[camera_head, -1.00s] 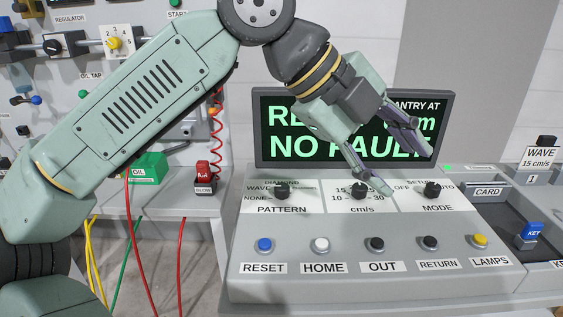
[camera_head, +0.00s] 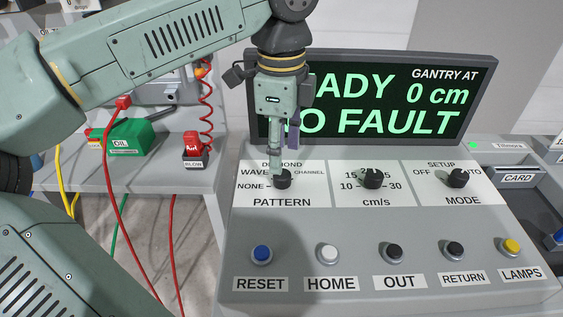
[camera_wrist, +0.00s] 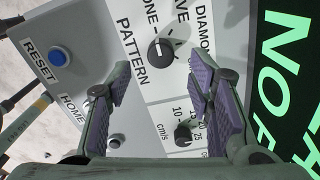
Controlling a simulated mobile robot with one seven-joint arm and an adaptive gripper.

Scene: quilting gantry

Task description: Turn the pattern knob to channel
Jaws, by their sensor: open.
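The black pattern knob (camera_head: 282,180) sits at the left of the console's sloped panel, with NONE, WAVE, DIAMOND and CHANNEL printed around it. My gripper (camera_head: 277,160) points down just above and behind it, seen edge-on, and partly overlaps it in the picture. In the wrist view the knob (camera_wrist: 160,50) shows ahead of my open gripper (camera_wrist: 162,92), above the gap between the two purple-padded fingers. The fingers look apart from the knob, with nothing between them.
The cm/s knob (camera_head: 372,178) is close on the right, and the mode knob (camera_head: 458,178) farther right. Several push buttons, from RESET (camera_head: 261,254) to LAMPS (camera_head: 511,246), line the front. The display (camera_head: 370,100) stands behind, reading NO FAULT and 0 cm.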

